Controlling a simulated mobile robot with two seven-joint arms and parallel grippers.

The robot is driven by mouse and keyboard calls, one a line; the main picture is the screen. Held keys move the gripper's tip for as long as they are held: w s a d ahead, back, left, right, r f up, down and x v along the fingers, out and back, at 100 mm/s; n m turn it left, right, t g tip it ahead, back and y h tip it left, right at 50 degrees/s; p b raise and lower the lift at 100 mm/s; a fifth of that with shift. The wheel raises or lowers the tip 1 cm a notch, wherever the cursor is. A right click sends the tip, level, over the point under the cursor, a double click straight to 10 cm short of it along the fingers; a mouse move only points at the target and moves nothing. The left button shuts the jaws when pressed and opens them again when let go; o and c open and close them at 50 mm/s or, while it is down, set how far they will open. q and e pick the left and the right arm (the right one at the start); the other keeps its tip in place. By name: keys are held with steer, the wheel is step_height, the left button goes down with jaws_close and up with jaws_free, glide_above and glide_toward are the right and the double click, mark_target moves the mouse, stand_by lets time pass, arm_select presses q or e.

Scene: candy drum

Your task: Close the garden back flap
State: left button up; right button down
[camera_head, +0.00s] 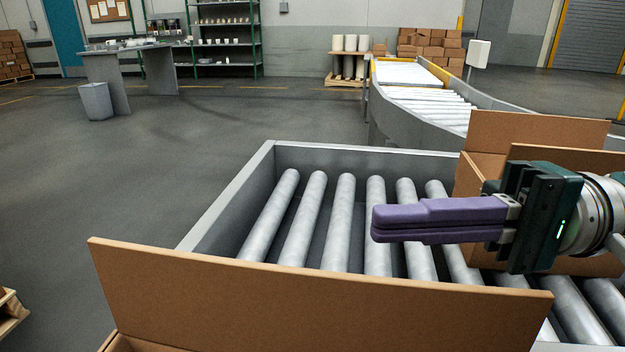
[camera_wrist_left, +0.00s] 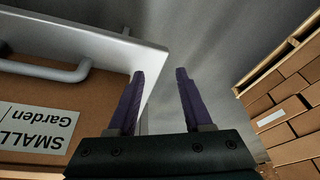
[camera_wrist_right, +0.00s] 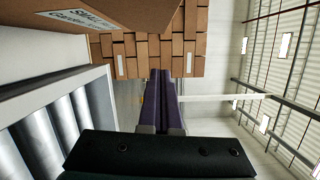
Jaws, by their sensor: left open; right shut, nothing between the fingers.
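A cardboard flap (camera_head: 320,292) stands raised across the front of the head view, its box mostly below the frame. Another open cardboard box (camera_head: 468,180) on the rollers at the right has a raised flap (camera_head: 535,131); my right gripper hides part of it. In the left wrist view a cardboard wall carries an upside-down label reading SMALL Garden (camera_wrist_left: 38,128). Which raised flap is the garden back one I cannot tell. My right gripper (camera_head: 375,224) is shut and empty above the rollers, behind the front flap. My left gripper (camera_wrist_left: 159,73) is open and empty, beside the labelled box and a metal edge.
The roller conveyor (camera_head: 225,207) has grey raised side walls. A curved conveyor (camera_head: 425,98) runs at the back right. Stacked cartons (camera_wrist_left: 290,115) stand right of my left gripper. Open floor (camera_head: 130,180) lies at the left.

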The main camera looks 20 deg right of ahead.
mark_target(295, 323)
arm_select(q)
steer(key=shift+r+p, duration=0.45)
steer(key=shift+r, duration=0.15)
steer(key=shift+a+r+p, duration=0.15)
steer(key=shift+r+p, duration=0.25)
steer(key=shift+w+r, duration=0.1)
arm_select(e)
steer(key=s+a, duration=0.1)
steer(key=a, duration=0.5)
steer(key=shift+s+a+r, duration=0.25)
steer(key=shift+a+r, duration=0.05)
steer(key=shift+a, duration=0.1)
